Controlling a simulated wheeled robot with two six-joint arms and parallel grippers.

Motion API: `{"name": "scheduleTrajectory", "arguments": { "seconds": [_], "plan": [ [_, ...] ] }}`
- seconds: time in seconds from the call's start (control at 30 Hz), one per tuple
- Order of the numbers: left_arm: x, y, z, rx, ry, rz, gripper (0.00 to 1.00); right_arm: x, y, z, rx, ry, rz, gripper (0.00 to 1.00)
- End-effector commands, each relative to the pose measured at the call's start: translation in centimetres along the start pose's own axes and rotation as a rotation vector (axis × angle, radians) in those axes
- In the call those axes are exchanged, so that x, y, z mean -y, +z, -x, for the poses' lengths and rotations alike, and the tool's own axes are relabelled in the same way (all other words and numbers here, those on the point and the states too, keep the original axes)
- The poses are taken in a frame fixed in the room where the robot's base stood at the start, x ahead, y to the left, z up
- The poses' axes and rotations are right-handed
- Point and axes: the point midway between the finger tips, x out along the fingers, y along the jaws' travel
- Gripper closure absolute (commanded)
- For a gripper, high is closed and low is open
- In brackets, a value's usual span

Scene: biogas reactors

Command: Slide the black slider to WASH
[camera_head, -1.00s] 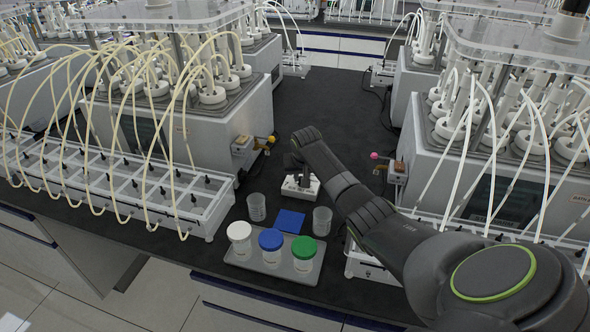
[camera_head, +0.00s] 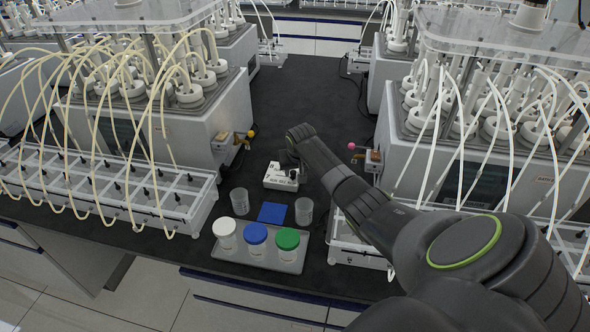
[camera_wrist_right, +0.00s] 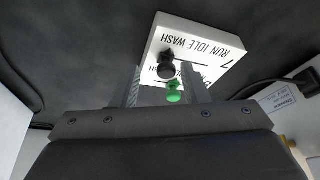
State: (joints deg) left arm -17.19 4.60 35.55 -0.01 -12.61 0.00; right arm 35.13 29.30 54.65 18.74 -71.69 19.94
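A small white control box (camera_head: 278,178) stands on the dark bench between the reactor units. In the right wrist view its face (camera_wrist_right: 213,68) shows RUN IDLE WASH upside down, with WASH leftmost. The black slider (camera_wrist_right: 165,70) stands at the WASH end of the lettering, though its exact stop is hard to judge. A green knob (camera_wrist_right: 173,94) is just below it. My right gripper (camera_wrist_right: 160,84) is open, its fingers apart on either side of the two knobs. In the head view my right gripper (camera_head: 290,158) is mostly hidden behind its arm, beside the box. My left gripper is out of view.
A tray (camera_head: 262,262) with white, blue and green-lidded jars stands at the front. A blue square (camera_head: 272,212) lies between two clear beakers (camera_head: 240,200) (camera_head: 304,211). Reactor units with tubes (camera_head: 180,140) (camera_head: 480,150) flank the bench. The strip behind the box is clear.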

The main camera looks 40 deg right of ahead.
Motion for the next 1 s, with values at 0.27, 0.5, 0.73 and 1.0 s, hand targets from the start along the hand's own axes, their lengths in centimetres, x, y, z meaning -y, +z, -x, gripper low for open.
{"name": "scheduleTrajectory", "arguments": {
  "seconds": [0.27, 0.5, 0.73, 1.0],
  "plan": [
    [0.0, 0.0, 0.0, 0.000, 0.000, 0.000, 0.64, 0.1, -0.1, 0.4, -0.002, -0.003, 0.000, 0.59],
    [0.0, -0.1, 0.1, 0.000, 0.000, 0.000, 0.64, 0.0, -0.1, 2.9, -0.005, -0.002, 0.001, 0.59],
    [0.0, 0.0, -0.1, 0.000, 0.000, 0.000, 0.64, 0.0, -0.1, 6.4, -0.005, -0.002, 0.001, 0.59],
    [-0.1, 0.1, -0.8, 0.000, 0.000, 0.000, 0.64, -0.1, -0.1, 11.4, -0.005, -0.001, 0.001, 0.59]
  ]
}}
